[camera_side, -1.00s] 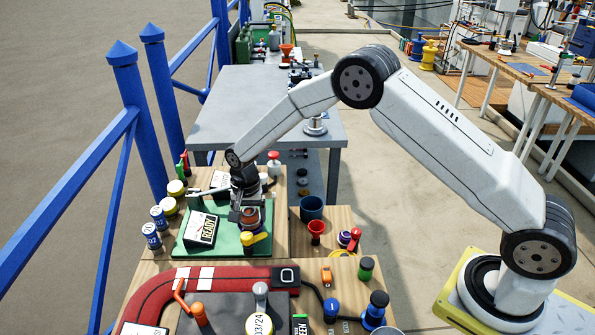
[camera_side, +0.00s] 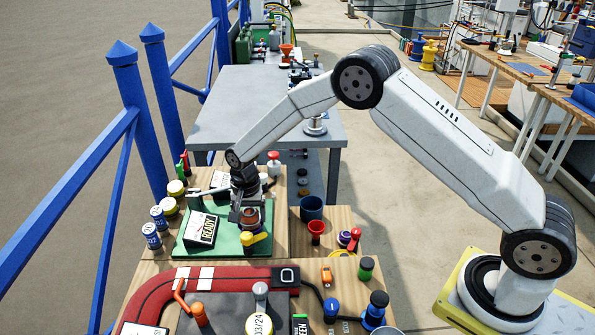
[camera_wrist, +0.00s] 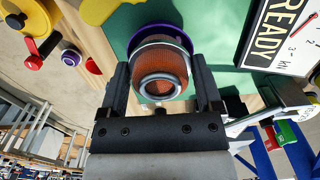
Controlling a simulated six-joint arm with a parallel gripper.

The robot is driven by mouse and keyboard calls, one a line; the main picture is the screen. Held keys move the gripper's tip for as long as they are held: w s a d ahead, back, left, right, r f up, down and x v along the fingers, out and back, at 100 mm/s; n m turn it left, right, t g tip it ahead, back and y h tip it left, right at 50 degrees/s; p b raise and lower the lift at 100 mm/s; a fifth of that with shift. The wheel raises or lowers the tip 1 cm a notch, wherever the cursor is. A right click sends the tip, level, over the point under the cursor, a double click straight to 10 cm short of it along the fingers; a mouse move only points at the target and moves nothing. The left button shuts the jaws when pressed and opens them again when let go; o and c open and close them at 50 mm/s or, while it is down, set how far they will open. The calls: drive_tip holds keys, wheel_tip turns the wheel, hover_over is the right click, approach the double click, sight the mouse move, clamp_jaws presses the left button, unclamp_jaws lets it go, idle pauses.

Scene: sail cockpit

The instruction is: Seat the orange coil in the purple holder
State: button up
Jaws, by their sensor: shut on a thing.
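The orange coil (camera_wrist: 163,66) is a ribbed orange cylinder with a pale ring at its near end. My gripper (camera_wrist: 163,85) is shut on it, one dark finger on each side. In the side view the coil (camera_side: 250,215) is upright between the fingers of my gripper (camera_side: 245,213), low over the green board (camera_side: 226,243). The purple holder (camera_wrist: 150,31) shows as a purple rim around the coil's far end in the wrist view. Whether the coil is inside it or just above it I cannot tell. In the side view the holder is mostly hidden behind the coil and fingers.
A READY sign (camera_side: 203,228) stands left of the coil on the green board. A yellow lever (camera_side: 256,238) is close in front. Several cans stand at the left edge.

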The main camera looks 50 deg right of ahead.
sight(250, 211)
drive_tip(key=shift+f, duration=0.3)
drive_tip(key=o, duration=1.1)
drive_tip(key=shift+o, duration=0.2)
drive_tip(key=shift+f, duration=0.1)
drive_tip(key=shift+r, duration=5.55)
drive_tip(key=shift+s, duration=0.1)
drive_tip(key=s+d+r+n+t, duration=0.1)
drive_tip(key=s+d+n, duration=0.3)
drive_tip(key=s, duration=0.8)
drive_tip(key=s+d+n+t, duration=0.1)
drive_tip(key=s+d+n, duration=0.2)
drive_tip(key=s, duration=1)
drive_tip(key=shift+d+r+n+t, duration=0.3)
drive_tip(key=shift+d+r+n, duration=0.1)
drive_tip(key=shift+n, duration=0.8)
